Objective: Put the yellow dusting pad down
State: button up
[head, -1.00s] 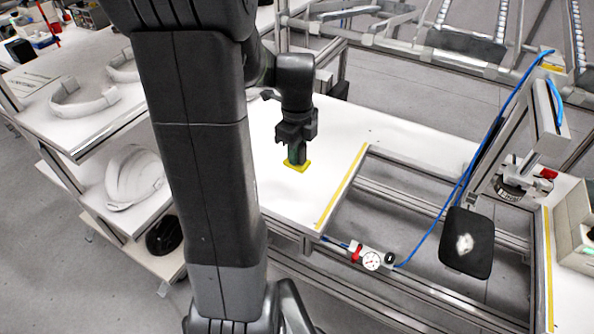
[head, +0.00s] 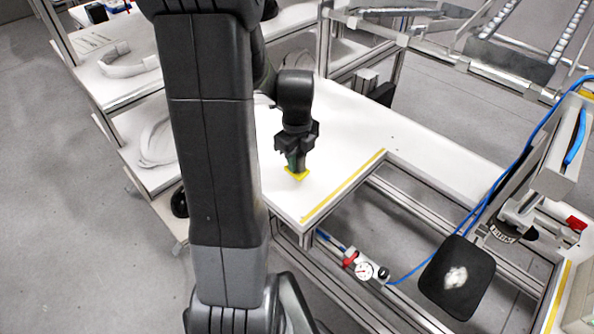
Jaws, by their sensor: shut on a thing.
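The yellow dusting pad (head: 296,175) shows as a small yellow edge under my gripper (head: 297,164), over the white tabletop (head: 340,125). My gripper points down and is shut on the pad; the fingers hide most of it. The pad is at or just above the table surface; I cannot tell whether it touches.
A yellow strip (head: 342,186) marks the table's right edge, with an open metal frame beyond it. A gauge (head: 364,270) with a blue hose and a dark pad (head: 457,278) with a white patch are at lower right. Shelves with white shells (head: 158,143) stand left. The tabletop around my gripper is clear.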

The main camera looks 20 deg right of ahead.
jog(key=shift+f, duration=1.95)
jog(key=shift+f, duration=0.1)
jog(key=o, duration=0.9)
notch_tip(320, 180, up, 12)
jog(key=shift+r, duration=0.15)
